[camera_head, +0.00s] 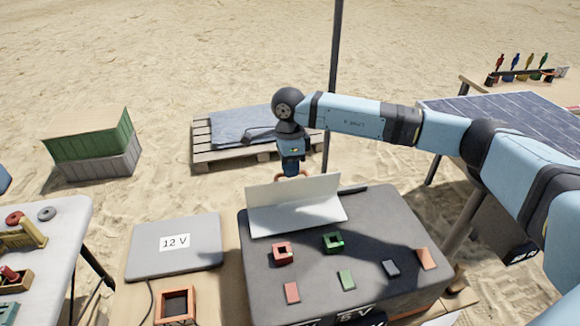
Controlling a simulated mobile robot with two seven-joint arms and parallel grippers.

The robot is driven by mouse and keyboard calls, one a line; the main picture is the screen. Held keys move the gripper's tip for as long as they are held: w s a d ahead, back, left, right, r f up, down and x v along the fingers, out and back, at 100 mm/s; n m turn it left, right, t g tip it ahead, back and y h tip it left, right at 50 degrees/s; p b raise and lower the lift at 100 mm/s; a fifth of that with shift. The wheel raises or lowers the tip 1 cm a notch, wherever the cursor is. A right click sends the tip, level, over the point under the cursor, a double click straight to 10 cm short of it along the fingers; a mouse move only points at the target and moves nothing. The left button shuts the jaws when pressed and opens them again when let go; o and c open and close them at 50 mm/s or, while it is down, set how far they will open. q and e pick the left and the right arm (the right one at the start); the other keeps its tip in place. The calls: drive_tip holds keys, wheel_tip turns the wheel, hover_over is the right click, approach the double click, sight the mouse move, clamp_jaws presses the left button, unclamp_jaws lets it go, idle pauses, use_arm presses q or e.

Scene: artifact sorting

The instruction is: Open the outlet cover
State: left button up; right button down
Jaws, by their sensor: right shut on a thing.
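The pale outlet cover (272,192) is on the back part of a dark grey box (375,240) marked "5 V". Its panel stands raised at the rear, above a light flat part (275,224) that lies partly in shadow. My right gripper (293,174) reaches down from above behind the raised panel, shut at an orange-brown handle at the panel's top edge. The panel hides the fingertips in part. My left gripper is not in view.
A red socket block (282,253) and a green one (333,242) stand on the box, with several small coloured plates in front. A grey "12 V" lid (176,246) is at left. A dark pole (335,60) rises behind. A white table (65,225) is far left.

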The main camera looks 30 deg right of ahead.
use_arm(q)
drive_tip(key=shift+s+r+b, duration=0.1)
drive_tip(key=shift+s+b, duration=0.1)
drive_tip(key=shift+b, duration=0.25)
use_arm(e)
drive_tip(key=shift+s+a+r+t+h, duration=0.15)
drive_tip(key=shift+s+r+t, duration=0.25)
drive_tip(key=shift+s+t, duration=0.1)
drive_tip(key=shift+s+a+r+t+h, duration=0.15)
drive_tip(key=shift+s+r+t, duration=0.25)
drive_tip(key=shift+s, duration=0.1)
drive_tip(key=c, duration=1.2)
unclamp_jaws()
drive_tip(key=shift+o, duration=0.2)
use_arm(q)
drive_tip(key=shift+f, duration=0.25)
use_arm(e)
drive_tip(key=shift+r, duration=0.1)
use_arm(q)
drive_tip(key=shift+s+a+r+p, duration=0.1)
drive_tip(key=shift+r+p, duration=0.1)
drive_tip(key=shift+p, duration=0.4)
use_arm(e)
wheel_tip(320, 180, up, 14)
hover_over(293, 192)
drive_tip(key=shift+w+d, duration=0.2)
drive_tip(key=shift+w, duration=0.1)
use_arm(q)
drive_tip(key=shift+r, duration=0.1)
